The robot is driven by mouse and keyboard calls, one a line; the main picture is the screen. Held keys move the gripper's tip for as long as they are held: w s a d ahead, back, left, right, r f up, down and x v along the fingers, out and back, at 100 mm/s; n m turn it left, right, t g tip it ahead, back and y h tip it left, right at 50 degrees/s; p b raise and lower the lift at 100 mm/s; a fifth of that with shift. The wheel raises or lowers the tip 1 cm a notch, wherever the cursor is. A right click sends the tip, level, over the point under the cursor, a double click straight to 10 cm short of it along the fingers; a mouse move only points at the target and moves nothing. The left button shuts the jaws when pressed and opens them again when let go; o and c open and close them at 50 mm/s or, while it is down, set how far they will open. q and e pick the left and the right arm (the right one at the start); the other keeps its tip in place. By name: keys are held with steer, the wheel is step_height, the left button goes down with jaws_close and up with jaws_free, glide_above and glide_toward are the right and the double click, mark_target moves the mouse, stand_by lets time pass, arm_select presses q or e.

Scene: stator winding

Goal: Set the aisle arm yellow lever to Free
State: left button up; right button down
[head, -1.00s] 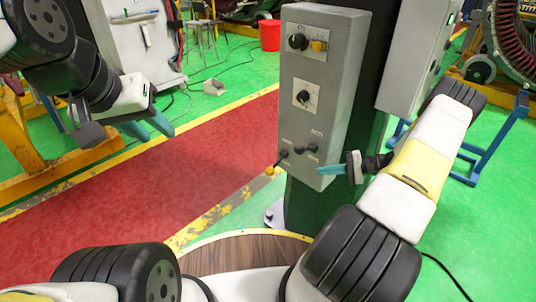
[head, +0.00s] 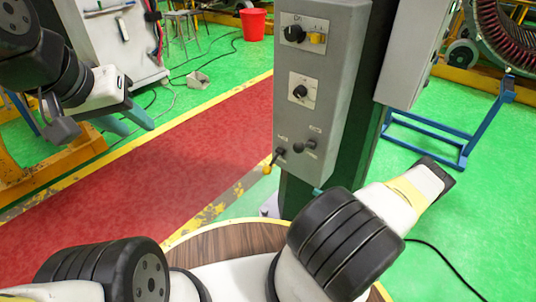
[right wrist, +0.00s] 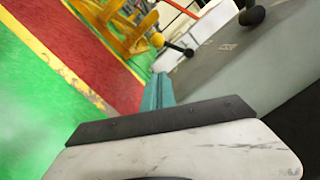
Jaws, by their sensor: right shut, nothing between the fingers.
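The yellow-tipped lever (head: 267,169) is on the lower left of the grey control box, its thin stem slanting down and left to the ball. In the right wrist view its yellow ball (right wrist: 157,40) shows ahead of my fingers. A black-knobbed lever (head: 298,147) sits to its right, near small labels too small to read. My right gripper (right wrist: 157,92) is shut and empty, near the lever but apart from it. In the head view my right arm hides most of it; only a teal bit (head: 317,191) shows below the box. My left gripper (head: 127,121) is open and empty, far left.
The grey control box (head: 314,90) on a dark green column carries rotary switches above the levers. A second grey box (head: 412,50) stands to the right. A wooden round top (head: 215,250) lies below. A blue stand (head: 460,140) is at right. The red aisle is clear.

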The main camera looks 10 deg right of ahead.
glide_toward(270, 167)
steer(key=w+a+f, duration=0.3)
steer(key=w+a, duration=0.1)
steer(key=w, duration=0.3)
steer(key=shift+s+a+r+m, duration=0.1)
steer(key=shift+a+r+m, duration=0.15)
steer(key=shift+m, duration=0.25)
stand_by(0.4)
steer(key=r+m, duration=0.1)
steer(key=m, duration=0.1)
steer(key=s+a+r+m+t, duration=0.1)
steer(key=r+m, duration=0.1)
steer(key=m, duration=0.1)
steer(key=shift+s+a, duration=0.1)
steer(key=shift+a, duration=0.15)
step_height(270, 167, up, 4)
steer(key=m, duration=0.2)
steer(key=m+t, duration=0.1)
steer(key=m, duration=0.2)
steer(key=shift+s+a+h, duration=0.15)
steer(key=shift+a+h, duration=0.05)
steer(key=shift+h, duration=0.2)
steer(key=shift+r, duration=0.15)
